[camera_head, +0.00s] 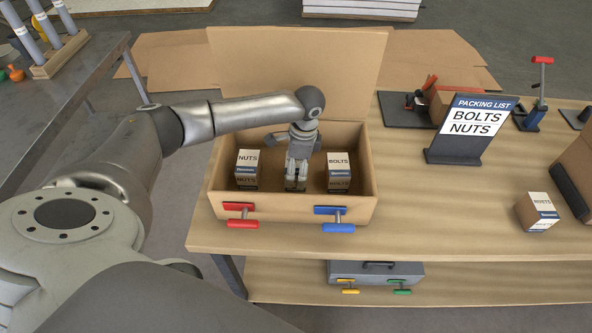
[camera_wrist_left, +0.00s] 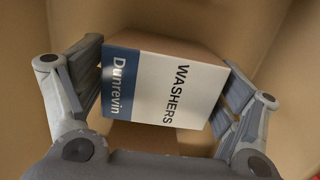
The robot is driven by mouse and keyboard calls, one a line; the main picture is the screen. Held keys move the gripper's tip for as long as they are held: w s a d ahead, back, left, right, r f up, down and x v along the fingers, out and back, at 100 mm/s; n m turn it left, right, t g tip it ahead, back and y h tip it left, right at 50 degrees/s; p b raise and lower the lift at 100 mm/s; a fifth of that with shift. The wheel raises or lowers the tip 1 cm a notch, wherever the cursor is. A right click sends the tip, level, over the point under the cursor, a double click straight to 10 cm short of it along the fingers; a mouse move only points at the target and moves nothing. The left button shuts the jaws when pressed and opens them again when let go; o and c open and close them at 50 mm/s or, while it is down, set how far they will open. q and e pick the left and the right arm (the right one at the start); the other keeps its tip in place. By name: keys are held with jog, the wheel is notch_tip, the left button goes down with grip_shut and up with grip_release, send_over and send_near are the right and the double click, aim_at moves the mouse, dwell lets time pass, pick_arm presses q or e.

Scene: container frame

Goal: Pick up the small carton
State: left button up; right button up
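My left gripper (camera_head: 295,184) reaches down into the middle of an open cardboard box (camera_head: 292,206) on the table. A small brown carton with a white and blue WASHERS label (camera_wrist_left: 168,88) lies between its fingers in the left wrist view (camera_wrist_left: 163,95). The fingers flank the carton closely; I cannot tell whether they press on it. The carton is largely hidden in the head view. A NUTS carton (camera_head: 246,168) stands left of the gripper and a BOLTS carton (camera_head: 339,171) right of it, both inside the box. My right gripper is not in view.
The box lid stands raised behind. Red (camera_head: 241,216) and blue (camera_head: 333,218) handled clamps are at the box's front. A PACKING LIST sign (camera_head: 475,128) reading BOLTS, NUTS and another carton (camera_head: 536,212) stand to the right. Bare table lies between box and carton.

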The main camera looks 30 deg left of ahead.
pick_arm(q)
jog(key=c, duration=0.8)
